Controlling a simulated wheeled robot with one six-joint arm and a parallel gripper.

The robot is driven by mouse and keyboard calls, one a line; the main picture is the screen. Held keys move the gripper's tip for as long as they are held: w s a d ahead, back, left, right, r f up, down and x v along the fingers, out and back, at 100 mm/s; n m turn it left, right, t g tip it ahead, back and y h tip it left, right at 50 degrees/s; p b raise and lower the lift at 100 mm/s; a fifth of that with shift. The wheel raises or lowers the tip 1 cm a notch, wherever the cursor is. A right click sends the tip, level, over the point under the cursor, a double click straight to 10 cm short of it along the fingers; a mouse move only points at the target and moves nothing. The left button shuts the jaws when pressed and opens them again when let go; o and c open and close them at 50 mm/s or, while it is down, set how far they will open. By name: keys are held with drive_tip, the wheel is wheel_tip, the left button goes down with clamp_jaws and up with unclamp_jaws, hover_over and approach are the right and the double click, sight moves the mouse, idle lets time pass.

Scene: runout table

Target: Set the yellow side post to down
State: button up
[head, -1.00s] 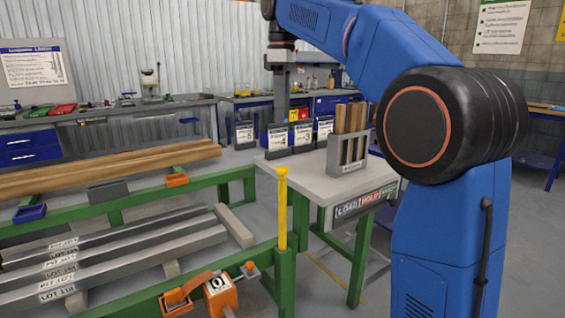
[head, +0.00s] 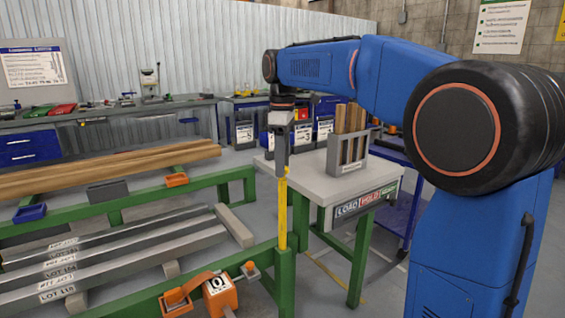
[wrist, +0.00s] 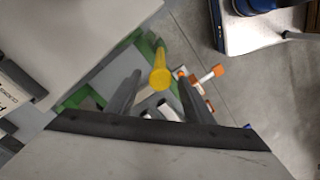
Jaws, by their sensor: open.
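The yellow side post (head: 283,215) stands upright and raised at the corner of the green runout table (head: 285,275). My gripper (head: 283,168) points down directly over its top in the head view and hides the post's cap there. In the wrist view the round yellow top of the post (wrist: 159,78) shows between the ends of my two open fingers, with gaps on both sides. No contact with the fingers shows. Whether the fingertips reach below the cap is hard to tell.
An orange stop block with a number card (head: 219,297) sits left of the post's foot. Grey bars (head: 120,272) lie on the table further left. A light side table (head: 315,185) with a holder of wooden strips (head: 348,150) stands close behind the post.

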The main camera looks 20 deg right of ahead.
sight(282, 222)
drive_tip(key=shift+f, duration=0.1)
clamp_jaws()
wheel_tip(282, 222, down, 20)
drive_tip(key=shift+f, duration=0.1)
idle(0.5)
drive_tip(key=shift+s, duration=0.1)
unclamp_jaws()
drive_tip(key=shift+f, duration=0.1)
wheel_tip(282, 222, up, 18)
drive_tip(key=shift+f, duration=0.2)
idle(0.3)
